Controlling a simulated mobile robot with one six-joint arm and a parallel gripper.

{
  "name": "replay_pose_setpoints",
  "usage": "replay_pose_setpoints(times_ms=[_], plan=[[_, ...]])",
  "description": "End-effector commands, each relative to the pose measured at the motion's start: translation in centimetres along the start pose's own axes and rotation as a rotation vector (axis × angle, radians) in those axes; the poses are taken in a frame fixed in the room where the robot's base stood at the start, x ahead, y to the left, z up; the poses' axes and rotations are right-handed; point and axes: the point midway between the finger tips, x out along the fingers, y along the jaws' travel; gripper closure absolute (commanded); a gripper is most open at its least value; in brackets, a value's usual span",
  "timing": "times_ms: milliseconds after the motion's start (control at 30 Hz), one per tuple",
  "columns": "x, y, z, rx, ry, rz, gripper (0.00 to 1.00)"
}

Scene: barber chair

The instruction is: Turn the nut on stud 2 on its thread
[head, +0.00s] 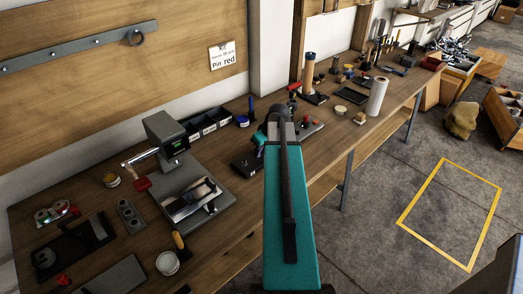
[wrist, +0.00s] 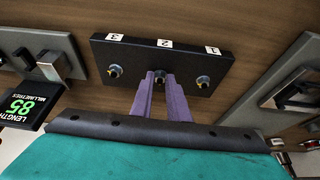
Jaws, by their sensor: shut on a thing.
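A black block (wrist: 130,51) with white labels 3, 2 and 1 (wrist: 165,43) shows in the wrist view. A stud with a nut stands below each label: stud 3 (wrist: 115,71) at left, stud 2 (wrist: 160,84) in the middle, stud 1 (wrist: 204,81) at right. The purple fingers of my gripper (wrist: 160,76) are close together at stud 2, shut on its nut, which they partly hide. The nut's height on the thread cannot be told. In the head view my teal arm hides the gripper; a dark block (head: 243,164) shows beside the arm.
A measuring device with a green display (wrist: 20,106) stands left of the block; it also shows in the head view (head: 166,132). A metal fixture (wrist: 290,90) is at right in the wrist view. Small bins (head: 207,124) stand behind on the bench.

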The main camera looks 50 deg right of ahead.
Motion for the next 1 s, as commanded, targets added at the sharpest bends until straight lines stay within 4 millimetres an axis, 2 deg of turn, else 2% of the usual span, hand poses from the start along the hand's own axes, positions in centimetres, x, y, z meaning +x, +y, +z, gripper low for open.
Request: replay_pose_setpoints(times_ms=[533,567,633,1000], plan=[[-0.07,-0.01,-0.33,0.0,0.009,0.0,1.0],[-0.07,0.0,-0.33,0.0,0.009,0.0,0.8],[-0.07,0.01,-0.28,0.0,0.007,0.001,0.68],[-0.09,0.03,-0.06,0.0,0.002,0.0,0.66]])
